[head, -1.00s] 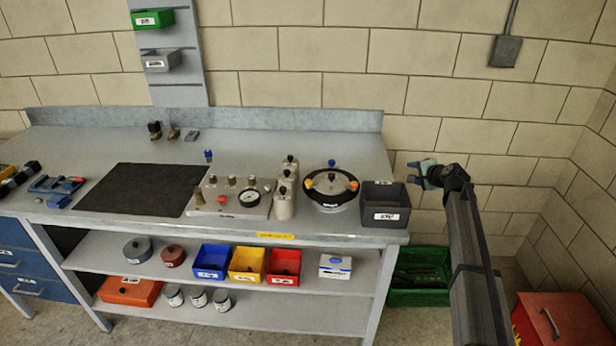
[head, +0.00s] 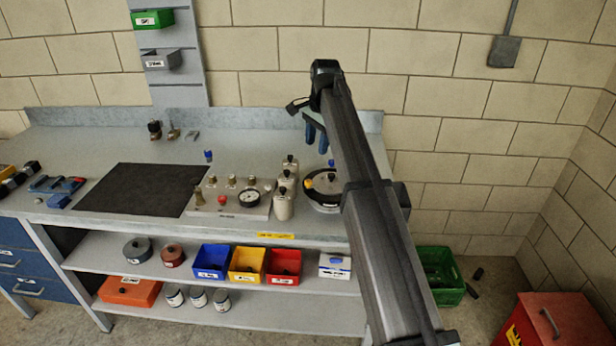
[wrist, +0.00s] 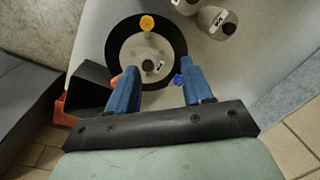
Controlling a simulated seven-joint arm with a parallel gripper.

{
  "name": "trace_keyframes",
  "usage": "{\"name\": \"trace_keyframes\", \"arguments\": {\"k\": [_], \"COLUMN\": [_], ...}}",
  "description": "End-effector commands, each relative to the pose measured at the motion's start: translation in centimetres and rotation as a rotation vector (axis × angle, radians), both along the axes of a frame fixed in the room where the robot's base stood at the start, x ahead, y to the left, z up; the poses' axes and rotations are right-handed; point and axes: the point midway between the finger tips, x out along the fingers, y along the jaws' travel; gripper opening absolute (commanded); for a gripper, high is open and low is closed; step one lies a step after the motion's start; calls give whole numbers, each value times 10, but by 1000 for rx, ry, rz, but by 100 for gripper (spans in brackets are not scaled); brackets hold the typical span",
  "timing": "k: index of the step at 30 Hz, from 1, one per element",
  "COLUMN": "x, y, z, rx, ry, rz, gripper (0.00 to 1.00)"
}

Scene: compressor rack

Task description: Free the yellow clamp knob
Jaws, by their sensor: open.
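The yellow clamp knob (wrist: 147,22) sits on the black rim of a round pot with a pale lid (wrist: 130,52), at the top of the wrist view. In the head view the yellow knob (head: 308,183) shows at the pot's left side. A blue knob (wrist: 178,80) lies by my right finger, and an orange knob (wrist: 115,79) shows partly behind my left finger. My gripper (wrist: 158,72) is open and empty above the pot's near side, with the yellow knob beyond its fingertips. In the head view my gripper (head: 316,130) is over the bench's back right.
White canisters (head: 283,200) stand close left of the pot, with a gauge panel (head: 232,198) beyond. A dark bin (wrist: 88,88) stands beside the pot, mostly hidden by my arm in the head view. A black mat (head: 140,190) lies clear. A green crate (head: 438,278) is on the floor.

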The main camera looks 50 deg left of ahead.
Motion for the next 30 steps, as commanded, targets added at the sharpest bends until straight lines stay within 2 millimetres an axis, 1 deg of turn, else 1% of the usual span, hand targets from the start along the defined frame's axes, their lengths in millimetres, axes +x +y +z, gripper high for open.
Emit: {"name": "trace_keyframes", "arguments": {"k": [1,4,7,10,14,27,30], "x": [-12,-27,-34,-35,-35,-35,-35], "y": [3,2,0,-1,-1,-1,-1], "z": [11,24,28,23,8,-69,-82], "rx": [-34,-88,-114,-120,-120,-118,-118], "ry": [-4,-7,-11,-11,-10,-9,-9], "rz": [-4,-19,-26,-29,-29,-27,-27], "gripper": [51,51,51,51,51,51,51]}}
